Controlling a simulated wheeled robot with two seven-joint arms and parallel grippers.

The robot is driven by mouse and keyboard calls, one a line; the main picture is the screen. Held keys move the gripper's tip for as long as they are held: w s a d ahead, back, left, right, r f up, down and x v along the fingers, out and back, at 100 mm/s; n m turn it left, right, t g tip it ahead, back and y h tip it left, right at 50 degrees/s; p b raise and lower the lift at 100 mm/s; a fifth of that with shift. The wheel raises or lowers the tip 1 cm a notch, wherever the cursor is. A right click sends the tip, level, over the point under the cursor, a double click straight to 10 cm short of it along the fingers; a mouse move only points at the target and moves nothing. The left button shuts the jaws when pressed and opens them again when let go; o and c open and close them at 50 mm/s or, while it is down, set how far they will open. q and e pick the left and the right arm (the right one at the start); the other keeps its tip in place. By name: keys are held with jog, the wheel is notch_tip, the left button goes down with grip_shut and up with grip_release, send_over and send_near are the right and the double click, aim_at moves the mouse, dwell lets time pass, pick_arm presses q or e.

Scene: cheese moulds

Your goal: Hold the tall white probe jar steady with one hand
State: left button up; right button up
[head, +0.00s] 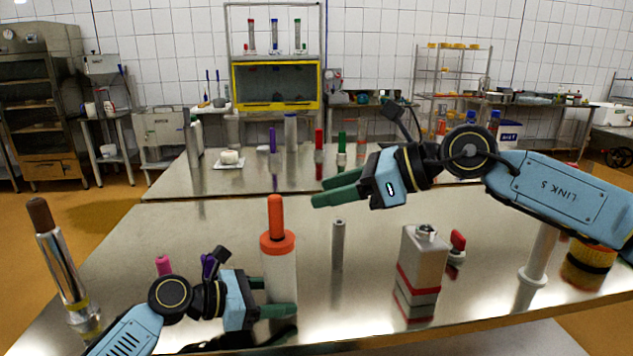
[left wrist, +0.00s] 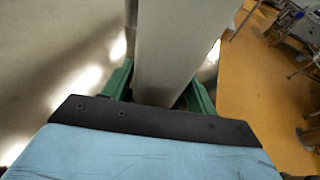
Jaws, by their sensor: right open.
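The tall white probe jar (head: 281,268) stands upright on the front steel table, with an orange lid and an orange-handled probe in its top. My left gripper (head: 272,298) is low at the jar, with one green finger passing in front and the other running behind its left edge. In the left wrist view the pale jar wall (left wrist: 172,45) fills the space between the green fingers (left wrist: 160,92), which look closed on it. My right gripper (head: 336,188) is open and empty, above the table and to the right of the orange handle.
A slim metal cylinder (head: 338,245), a white container with a red band (head: 422,262) and a red-handled item (head: 457,243) stand to the right. A brown-topped metal tube (head: 58,255) and a pink-topped item (head: 163,265) are left. The back table (head: 210,183) holds several coloured items.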

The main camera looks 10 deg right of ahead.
pick_arm(q)
jog(key=o, duration=0.3)
jog(key=shift+o, duration=0.2)
